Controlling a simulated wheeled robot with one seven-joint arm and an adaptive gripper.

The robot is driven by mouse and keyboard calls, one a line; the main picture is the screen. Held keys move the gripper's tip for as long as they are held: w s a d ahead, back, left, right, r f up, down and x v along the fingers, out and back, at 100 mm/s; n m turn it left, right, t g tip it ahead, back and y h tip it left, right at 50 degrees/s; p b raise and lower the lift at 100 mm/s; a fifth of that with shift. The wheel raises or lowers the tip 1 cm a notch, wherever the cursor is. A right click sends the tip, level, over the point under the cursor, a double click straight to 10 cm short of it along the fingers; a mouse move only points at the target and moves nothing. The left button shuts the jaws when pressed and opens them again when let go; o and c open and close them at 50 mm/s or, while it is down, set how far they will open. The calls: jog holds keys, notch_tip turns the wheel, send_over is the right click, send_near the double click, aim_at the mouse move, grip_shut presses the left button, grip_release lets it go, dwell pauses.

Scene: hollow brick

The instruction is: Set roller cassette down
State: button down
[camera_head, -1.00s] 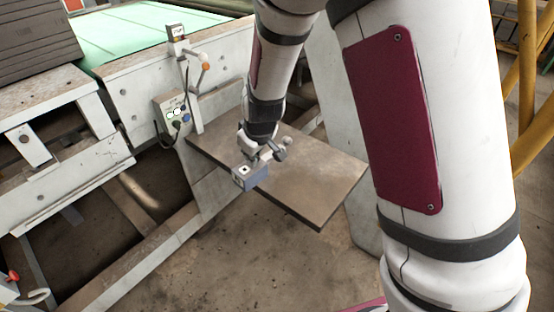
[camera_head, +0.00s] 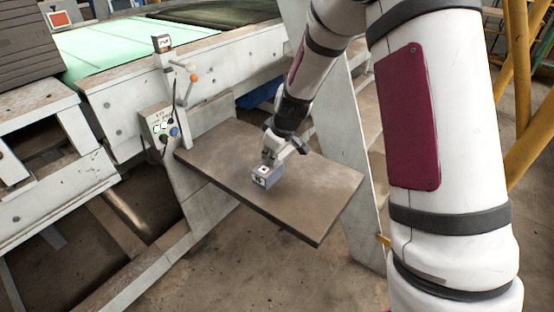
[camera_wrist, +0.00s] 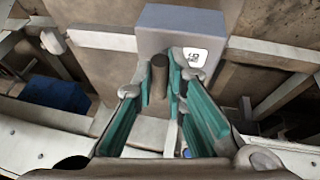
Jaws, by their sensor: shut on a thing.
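The roller cassette (camera_head: 268,179) is a small blue-grey block with a pale marked face. It is over the middle of the brown plate (camera_head: 310,212) in the head view; I cannot tell whether it touches the plate. In the wrist view the cassette (camera_wrist: 180,18) shows at the top with a white label and a dark round stub below it. My gripper (camera_head: 273,163) is shut on the cassette from above. In the wrist view its teal-padded fingers (camera_wrist: 172,85) reach up to the cassette, and its far side is hidden.
A control box (camera_head: 160,128) with buttons and a crank handle (camera_head: 192,76) stand at the plate's left end. A white machine frame with a green belt (camera_head: 120,45) lies behind. The plate around the cassette is bare. A blue object (camera_wrist: 55,94) lies left in the wrist view.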

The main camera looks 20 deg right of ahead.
jog(key=shift+w+d+f, duration=0.1)
jog(key=shift+w+d, duration=0.7)
jog(key=shift+d, duration=0.2)
jog(key=shift+f, duration=1.7)
jog(key=shift+f, duration=0.15)
jog(key=c, duration=1.6)
grip_release()
jog(key=shift+c, duration=0.2)
jog(key=v, duration=1.2)
jog(key=shift+p, duration=0.45)
